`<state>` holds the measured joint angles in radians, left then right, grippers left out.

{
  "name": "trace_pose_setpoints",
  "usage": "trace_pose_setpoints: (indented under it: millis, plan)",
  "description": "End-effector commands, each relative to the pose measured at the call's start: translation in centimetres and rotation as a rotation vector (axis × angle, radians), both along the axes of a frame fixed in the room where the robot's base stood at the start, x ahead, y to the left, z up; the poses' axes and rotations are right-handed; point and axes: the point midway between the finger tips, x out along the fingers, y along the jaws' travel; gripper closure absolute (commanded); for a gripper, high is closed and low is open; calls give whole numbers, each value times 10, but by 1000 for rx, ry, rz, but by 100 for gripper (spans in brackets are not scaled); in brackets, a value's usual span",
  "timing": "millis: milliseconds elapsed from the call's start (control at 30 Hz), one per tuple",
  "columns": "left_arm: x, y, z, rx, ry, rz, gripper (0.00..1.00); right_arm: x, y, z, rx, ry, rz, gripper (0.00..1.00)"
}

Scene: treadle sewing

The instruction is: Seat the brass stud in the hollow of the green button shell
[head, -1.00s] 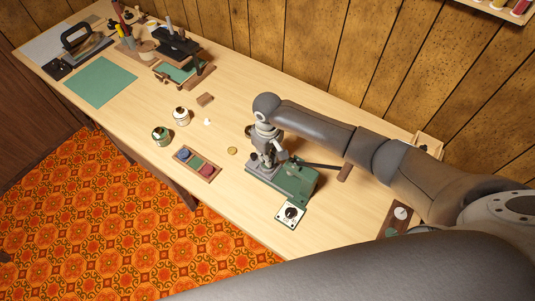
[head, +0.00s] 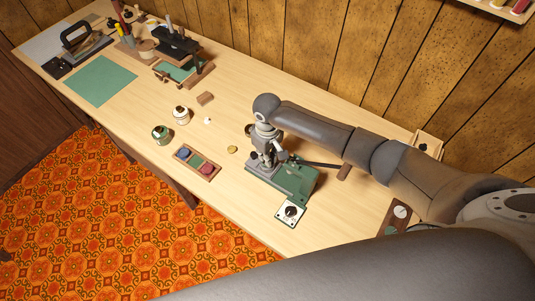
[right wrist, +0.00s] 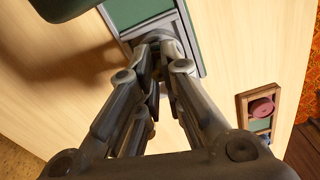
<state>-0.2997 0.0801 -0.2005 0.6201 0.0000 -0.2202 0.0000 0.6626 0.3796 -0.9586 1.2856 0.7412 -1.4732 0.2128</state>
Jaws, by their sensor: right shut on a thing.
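My right gripper (head: 256,157) reaches down at the left end of the green hand press (head: 295,181). In the right wrist view its fingertips (right wrist: 154,46) are close together over the press's grey end. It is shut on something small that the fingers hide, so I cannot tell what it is. I cannot make out the brass stud or the green button shell for certain. The wooden tray (head: 209,172) shows blue, green and red parts; whether the green is a shell or a lining is unclear. My left gripper is out of view.
A yellowish disc (head: 232,149) and a small white piece (head: 207,121) lie left of the press. Two small jars, a white one (head: 181,115) and a green one (head: 162,133), stand farther left. A dial box (head: 290,212) sits before the press. The table's middle is mostly clear.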

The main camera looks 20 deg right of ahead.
Motion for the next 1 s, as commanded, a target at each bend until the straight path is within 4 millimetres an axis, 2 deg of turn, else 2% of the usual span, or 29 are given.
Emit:
trace_pose_setpoints:
  millis: [433,467,633,867,1000]
  plan:
    - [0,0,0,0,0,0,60,0,0,-3,0,0,0,100]
    - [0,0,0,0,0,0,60,0,0,-3,0,1,0,89]
    - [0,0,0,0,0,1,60,-1,0,-3,0,1,0,67]
    - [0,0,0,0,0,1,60,-1,0,-3,0,1,0,67]
    - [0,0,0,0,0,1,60,0,0,-3,0,1,0,51]
